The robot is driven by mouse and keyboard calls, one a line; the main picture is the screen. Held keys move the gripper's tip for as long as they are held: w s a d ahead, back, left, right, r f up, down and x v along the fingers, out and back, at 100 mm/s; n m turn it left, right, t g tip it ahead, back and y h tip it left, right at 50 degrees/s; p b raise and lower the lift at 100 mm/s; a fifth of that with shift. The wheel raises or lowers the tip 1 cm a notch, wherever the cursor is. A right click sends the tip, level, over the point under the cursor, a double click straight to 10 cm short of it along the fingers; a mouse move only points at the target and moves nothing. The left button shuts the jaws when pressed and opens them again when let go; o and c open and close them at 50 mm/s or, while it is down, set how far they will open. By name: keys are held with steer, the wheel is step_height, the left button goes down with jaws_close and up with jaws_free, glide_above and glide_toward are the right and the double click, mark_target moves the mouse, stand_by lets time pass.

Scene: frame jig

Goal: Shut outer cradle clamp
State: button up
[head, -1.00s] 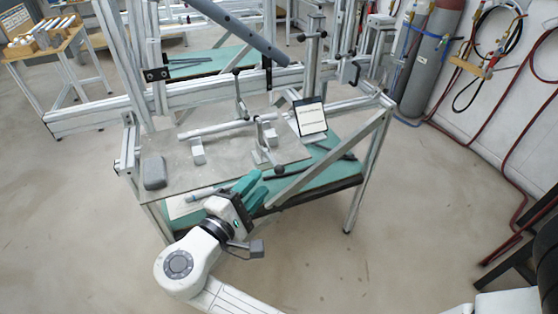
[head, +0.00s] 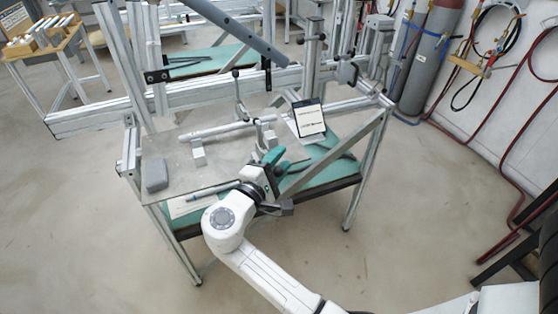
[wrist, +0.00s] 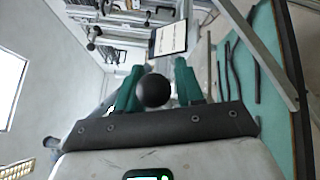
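The outer cradle clamp (head: 259,136) stands at the front right of the grey plate, by the end of the light tube (head: 215,129). In the earlier head frame its handle leans down toward the front, ending in a dark ball knob. In the head view my gripper (head: 272,158) now hides that knob. In the wrist view the black ball knob (wrist: 154,91) lies between the two teal fingers of my gripper (wrist: 157,82). The fingers are apart, with a gap visible at the right of the ball. Contact with the knob cannot be told.
Another clamp (head: 237,90) stands farther back with its handle upright. A white card panel (head: 309,119) is close to the right of my gripper. A dark grey block (head: 156,174) sits on the plate (head: 185,177) at left. A diagonal frame brace (head: 340,154) runs close on the right.

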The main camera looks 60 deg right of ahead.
jaws_close()
stand_by(0.4)
